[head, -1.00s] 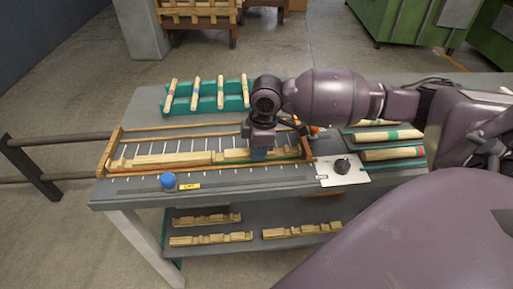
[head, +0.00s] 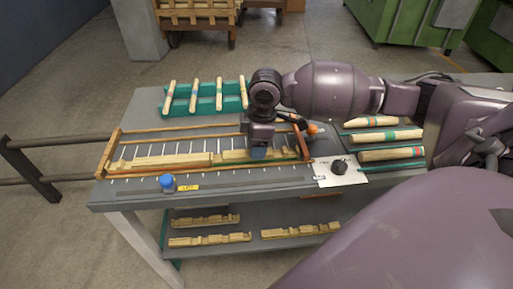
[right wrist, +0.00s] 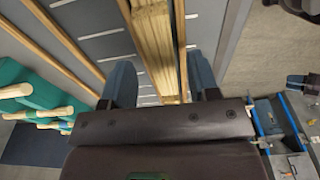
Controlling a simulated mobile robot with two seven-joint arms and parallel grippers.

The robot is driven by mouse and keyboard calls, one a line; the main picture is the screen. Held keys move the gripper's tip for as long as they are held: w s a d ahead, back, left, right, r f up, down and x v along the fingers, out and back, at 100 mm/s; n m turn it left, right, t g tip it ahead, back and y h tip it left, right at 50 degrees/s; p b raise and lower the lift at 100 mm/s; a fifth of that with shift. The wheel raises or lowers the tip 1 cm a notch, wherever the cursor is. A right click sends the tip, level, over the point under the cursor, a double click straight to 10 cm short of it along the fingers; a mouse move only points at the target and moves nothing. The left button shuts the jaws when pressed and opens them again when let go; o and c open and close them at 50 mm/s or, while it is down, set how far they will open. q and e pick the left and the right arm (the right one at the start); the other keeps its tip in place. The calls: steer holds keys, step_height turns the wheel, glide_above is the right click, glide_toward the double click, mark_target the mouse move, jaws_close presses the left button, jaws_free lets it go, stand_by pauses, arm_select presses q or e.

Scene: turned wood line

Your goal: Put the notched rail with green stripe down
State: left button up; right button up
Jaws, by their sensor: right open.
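A notched pale-wood rail (head: 238,155) lies in the right part of the long wooden-sided frame (head: 103,156) on the bench. My right gripper (head: 259,152) is over this rail, low at the frame. In the right wrist view the rail (right wrist: 156,45) runs between my two spread fingers (right wrist: 165,85), with a gap on each side. I cannot make out a green stripe on it, as the gripper covers part of it. Another pale rail (head: 165,161) lies end to end with it on the left. My left gripper is not in view.
A green rack (head: 207,104) with striped spindles stands behind the frame. More striped spindles (head: 388,136) lie at right. A blue knob (head: 167,181) and a white plate with a black knob (head: 339,167) are at the front edge. Notched rails (head: 210,239) lie on the lower shelf.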

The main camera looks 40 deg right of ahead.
step_height(320, 180, up, 10)
steer(key=d+p, duration=0.1)
steer(key=shift+s+p, duration=0.35)
steer(key=shift+p, duration=0.05)
stand_by(0.4)
